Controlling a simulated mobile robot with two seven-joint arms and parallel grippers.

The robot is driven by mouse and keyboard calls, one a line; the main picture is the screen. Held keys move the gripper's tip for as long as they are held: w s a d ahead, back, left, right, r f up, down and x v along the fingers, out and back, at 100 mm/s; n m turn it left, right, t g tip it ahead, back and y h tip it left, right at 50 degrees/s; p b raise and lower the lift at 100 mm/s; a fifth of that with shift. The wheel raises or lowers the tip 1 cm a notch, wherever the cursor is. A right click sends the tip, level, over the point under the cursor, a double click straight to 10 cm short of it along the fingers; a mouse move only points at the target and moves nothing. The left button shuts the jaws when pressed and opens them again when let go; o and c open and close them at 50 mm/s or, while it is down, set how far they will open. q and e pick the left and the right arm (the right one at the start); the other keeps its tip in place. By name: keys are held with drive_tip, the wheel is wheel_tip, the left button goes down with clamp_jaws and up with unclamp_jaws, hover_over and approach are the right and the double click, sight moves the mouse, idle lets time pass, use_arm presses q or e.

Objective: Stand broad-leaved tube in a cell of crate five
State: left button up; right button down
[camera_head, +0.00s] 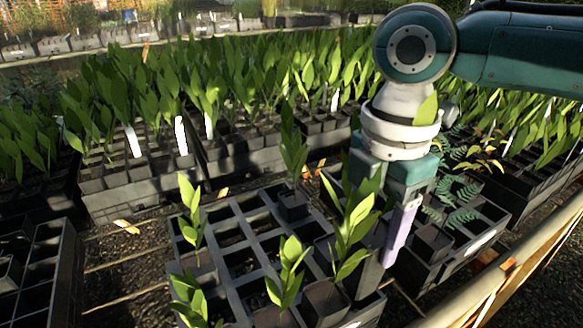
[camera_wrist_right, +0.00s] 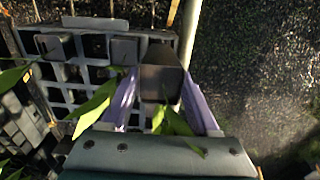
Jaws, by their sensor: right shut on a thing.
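My right gripper (camera_head: 394,232) points down over the right side of the black crate in front (camera_head: 222,213). Its lavender fingers are shut on a dark square tube (camera_wrist_right: 160,75), which also shows in the head view (camera_head: 368,270). Broad green leaves (camera_head: 357,210) rise beside the gripper. The held tube looks upright at the crate's right edge; I cannot tell how deep its base sits in a cell. Other leafy tubes stand in this crate, one in front (camera_head: 325,300) and one at the back (camera_head: 292,206). The crate's number is not readable. My left gripper is not in view.
Several cells in the middle of the crate are empty. A crate with ferny plants (camera_head: 484,242) stands close on the right, beside a pale rail (camera_head: 500,280). Full crates (camera_head: 130,190) line the back. Another crate (camera_head: 42,275) is at the left.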

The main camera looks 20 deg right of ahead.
drive_tip(key=shift+f+b, duration=1.25)
drive_tip(key=shift+f, duration=1.15)
drive_tip(key=shift+f+b, duration=1.3)
drive_tip(key=shift+f, duration=0.95)
drive_tip(key=shift+f, duration=0.2)
drive_tip(key=shift+c, duration=1.3)
unclamp_jaws()
drive_tip(key=shift+o, duration=1)
drive_tip(key=shift+f, duration=0.1)
